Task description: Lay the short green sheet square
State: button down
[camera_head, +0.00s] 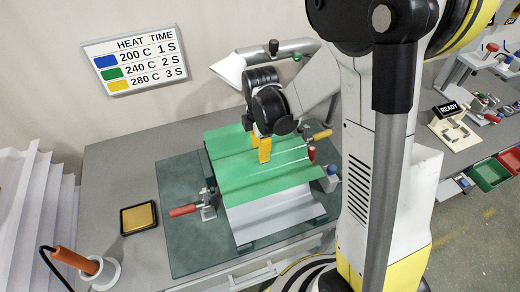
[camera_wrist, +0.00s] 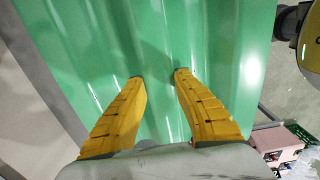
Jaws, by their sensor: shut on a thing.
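The short green sheet (camera_head: 285,168) is corrugated and lies over a light grey corrugated sheet (camera_head: 272,216), whose near part is bare. The green sheet's near right corner sticks out towards the right clamps. I cannot tell exactly how square the two edges are. My gripper (camera_head: 260,148) has yellow fingers and points down onto the middle of the green sheet, shut on it. In the wrist view, the fingertips (camera_wrist: 157,76) touch the green sheet (camera_wrist: 155,40) on either side of a rib. The far edge of the sheet is partly hidden by my arm.
A red-handled clamp (camera_head: 205,207) stands left of the sheets; a yellow-handled clamp (camera_head: 321,135) is at the right. A dark green mat (camera_head: 180,250) lies beneath. A yellow pad (camera_head: 138,217) and an orange-handled iron (camera_head: 75,260) are at left. A heat-time sign (camera_head: 134,60) hangs behind.

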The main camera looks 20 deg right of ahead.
jog(key=shift+r, duration=0.35)
notch_tip(320, 180, down, 10)
jog(key=b, duration=0.8)
jog(key=shift+r+b, duration=0.1)
jog(key=shift+b, duration=0.2)
jog(key=c, duration=1)
grip_release()
jog(key=shift+r, duration=0.1)
notch_tip(320, 180, up, 12)
jog(key=shift+f, duration=0.1)
